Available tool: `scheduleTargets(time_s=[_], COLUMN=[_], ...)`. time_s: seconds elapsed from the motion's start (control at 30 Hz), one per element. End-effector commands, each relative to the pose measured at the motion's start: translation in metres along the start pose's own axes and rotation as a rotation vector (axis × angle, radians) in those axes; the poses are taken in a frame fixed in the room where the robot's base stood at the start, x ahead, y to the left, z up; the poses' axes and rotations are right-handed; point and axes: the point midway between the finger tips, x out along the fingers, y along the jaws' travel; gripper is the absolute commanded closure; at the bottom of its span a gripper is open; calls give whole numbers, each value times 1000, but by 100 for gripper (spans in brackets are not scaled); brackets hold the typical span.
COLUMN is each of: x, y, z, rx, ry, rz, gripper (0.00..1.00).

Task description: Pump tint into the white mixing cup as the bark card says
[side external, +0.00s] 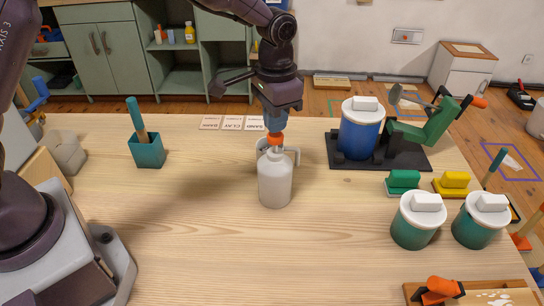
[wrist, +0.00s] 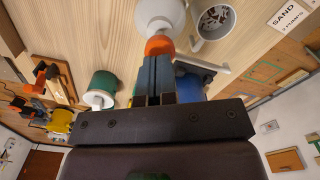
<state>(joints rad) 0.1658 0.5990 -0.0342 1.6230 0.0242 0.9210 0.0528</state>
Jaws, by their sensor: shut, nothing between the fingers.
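A white pump bottle (side external: 275,182) with an orange pump head (side external: 275,139) stands upright on the table below my gripper (side external: 274,128). The white mixing cup (side external: 292,153) is just behind it, mostly hidden by the bottle; its handle shows at the right. In the wrist view the cup (wrist: 213,22) is beside the bottle (wrist: 160,14), with dark brown flecks inside. My gripper is shut and empty, its fingertips at the top of the orange head, seemingly touching it. The bark card (side external: 210,122) lies at the table's back edge; its pump count is too small to read.
A clay card (side external: 232,122) and a sand card (side external: 255,123) lie beside the bark card. A teal pot (side external: 147,152) with a brush stands left. The front middle is clear.

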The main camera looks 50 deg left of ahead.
Motion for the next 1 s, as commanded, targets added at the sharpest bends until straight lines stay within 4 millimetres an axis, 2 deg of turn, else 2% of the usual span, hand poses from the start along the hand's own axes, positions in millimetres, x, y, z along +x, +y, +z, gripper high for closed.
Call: scheduleTargets(time_s=[0.77, 1.0], x=[28, 28], y=[0, 0], z=[0, 0], rx=[0, 0], ry=[0, 0], rz=[0, 0], gripper=[100, 100])
